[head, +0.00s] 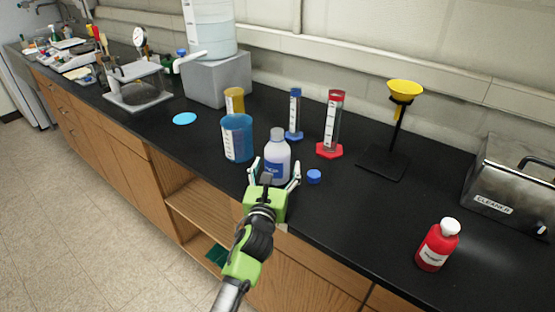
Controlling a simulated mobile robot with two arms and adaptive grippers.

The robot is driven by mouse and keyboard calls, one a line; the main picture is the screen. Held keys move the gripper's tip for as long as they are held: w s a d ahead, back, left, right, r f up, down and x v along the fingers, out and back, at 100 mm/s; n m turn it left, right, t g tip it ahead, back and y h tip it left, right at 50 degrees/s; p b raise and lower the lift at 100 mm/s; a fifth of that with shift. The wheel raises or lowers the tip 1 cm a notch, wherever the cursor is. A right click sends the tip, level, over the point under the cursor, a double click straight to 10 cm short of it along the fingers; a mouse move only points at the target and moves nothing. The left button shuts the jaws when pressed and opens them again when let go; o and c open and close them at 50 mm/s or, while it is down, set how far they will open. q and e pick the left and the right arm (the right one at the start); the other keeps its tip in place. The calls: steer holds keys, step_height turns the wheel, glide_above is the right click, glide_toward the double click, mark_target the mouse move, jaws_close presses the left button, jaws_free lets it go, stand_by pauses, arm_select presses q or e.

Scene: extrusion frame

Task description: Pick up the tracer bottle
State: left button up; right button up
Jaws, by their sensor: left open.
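A white bottle with a blue label (277,163) stands upright and uncapped near the counter's front edge. A red bottle with a white cap (437,246) stands at the right of the counter. The labels are too small to read, so I cannot tell which is the tracer bottle. My left gripper (275,175) is open, with one finger on each side of the white bottle. I cannot tell whether the fingers touch it. The bottle's lower front is partly hidden by the gripper. My right gripper is out of view.
A blue beaker (237,139) stands close left of the white bottle, and a small blue cap (314,176) lies to its right. Two graduated cylinders (294,116) (331,128), a yellow funnel on a stand (404,90) and a metal cleaner box (512,185) stand farther back.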

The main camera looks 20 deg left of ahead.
arm_select(q)
steer(key=shift+s, duration=0.1)
steer(key=c, duration=1.4)
steer(key=shift+r, duration=0.1)
steer(key=shift+c, duration=0.3)
